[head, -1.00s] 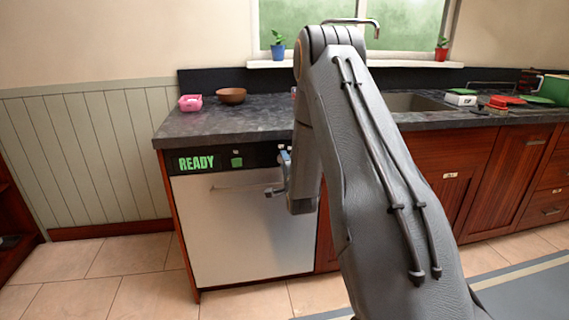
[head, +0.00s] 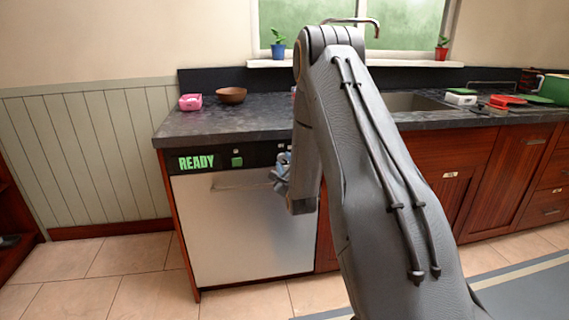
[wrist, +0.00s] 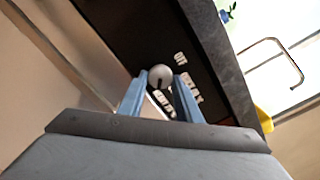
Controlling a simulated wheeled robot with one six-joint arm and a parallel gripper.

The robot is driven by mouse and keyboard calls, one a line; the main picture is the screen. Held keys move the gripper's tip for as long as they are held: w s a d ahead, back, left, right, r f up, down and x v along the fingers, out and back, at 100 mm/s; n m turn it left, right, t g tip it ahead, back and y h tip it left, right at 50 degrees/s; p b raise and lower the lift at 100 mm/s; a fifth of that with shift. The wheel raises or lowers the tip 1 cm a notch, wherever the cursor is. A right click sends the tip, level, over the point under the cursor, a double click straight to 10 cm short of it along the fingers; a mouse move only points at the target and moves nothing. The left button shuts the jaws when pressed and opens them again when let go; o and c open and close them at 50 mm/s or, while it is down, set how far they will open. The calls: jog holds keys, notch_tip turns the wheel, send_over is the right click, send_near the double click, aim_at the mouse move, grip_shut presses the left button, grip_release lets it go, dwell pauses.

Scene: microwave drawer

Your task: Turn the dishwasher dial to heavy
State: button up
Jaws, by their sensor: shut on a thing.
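The dishwasher (head: 245,235) has a white front and a black control panel that shows a green READY display (head: 197,162). Its round grey dial (wrist: 160,76) sits on the panel between my fingertips in the wrist view. The dial has a dark pointer mark on its lower side. White labels (wrist: 191,86) surround it, partly hidden by the fingers and too small and tilted to read surely. My gripper (wrist: 158,82) is shut on the dial. In the head view my gripper (head: 280,170) is at the panel's right end, partly hidden by my arm.
The dark countertop (head: 235,122) lies above, with a pink container (head: 190,103) and a brown bowl (head: 232,96). The dishwasher handle (head: 230,187) runs below the panel. The floor in front is clear.

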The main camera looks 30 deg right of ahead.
jog(key=shift+f+m, duration=0.1)
jog(key=shift+m, duration=0.2)
jog(key=o, duration=1)
jog(key=shift+s, duration=0.1)
jog(key=v, duration=0.7)
jog(key=shift+s+a, duration=0.1)
jog(key=shift+s, duration=0.2)
